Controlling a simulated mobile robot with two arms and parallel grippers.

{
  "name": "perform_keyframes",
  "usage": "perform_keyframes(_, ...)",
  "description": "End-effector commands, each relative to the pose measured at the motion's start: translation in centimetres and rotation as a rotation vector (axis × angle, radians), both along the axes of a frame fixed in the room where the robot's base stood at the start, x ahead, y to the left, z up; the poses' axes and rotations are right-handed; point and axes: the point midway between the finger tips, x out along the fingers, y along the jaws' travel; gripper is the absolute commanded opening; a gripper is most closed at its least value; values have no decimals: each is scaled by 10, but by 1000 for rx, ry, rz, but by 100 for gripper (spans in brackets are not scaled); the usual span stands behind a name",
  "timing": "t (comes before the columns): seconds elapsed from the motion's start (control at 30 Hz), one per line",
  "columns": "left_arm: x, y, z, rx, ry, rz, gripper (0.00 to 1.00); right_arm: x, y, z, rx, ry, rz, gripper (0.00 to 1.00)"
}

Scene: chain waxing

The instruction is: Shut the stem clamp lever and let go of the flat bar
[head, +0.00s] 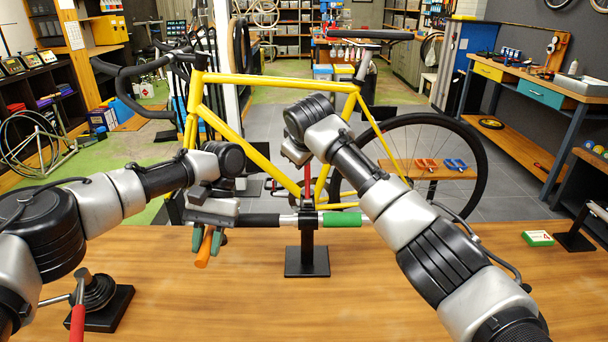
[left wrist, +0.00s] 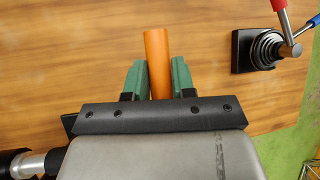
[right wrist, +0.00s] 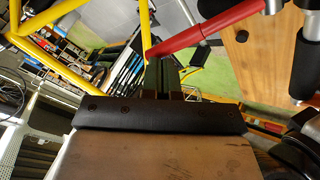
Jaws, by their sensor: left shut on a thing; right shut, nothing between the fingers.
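The flat bar (head: 258,220) lies level across the top of a black stand (head: 307,255), with a green grip (head: 342,219) at its right end. My left gripper (head: 208,243) is shut on an orange grip (head: 203,250) at the left; it also shows between the green fingers in the left wrist view (left wrist: 157,60). How the orange grip joins the bar is hidden. The red clamp lever (head: 308,183) stands up above the stand and crosses the right wrist view (right wrist: 212,28). My right gripper (right wrist: 163,72) is shut and empty, its tips close to the lever's end; contact is unclear.
The yellow bicycle (head: 270,85) stands behind the table. The wooden tabletop (head: 400,315) is mostly clear in front.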

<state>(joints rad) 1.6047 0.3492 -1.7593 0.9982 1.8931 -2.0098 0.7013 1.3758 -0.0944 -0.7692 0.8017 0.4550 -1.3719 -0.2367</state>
Motion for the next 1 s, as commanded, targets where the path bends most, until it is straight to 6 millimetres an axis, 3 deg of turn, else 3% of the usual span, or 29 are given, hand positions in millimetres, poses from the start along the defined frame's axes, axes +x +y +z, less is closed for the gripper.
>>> perform_keyframes(0.3, 0, 2, -1, 4, 4, -3, 0, 10, 0, -7, 1, 87, -3, 0)
perform_keyframes(1.0, 0, 2, -1, 4, 4, -3, 0, 10, 0, -11, 0, 124, 1, 0)
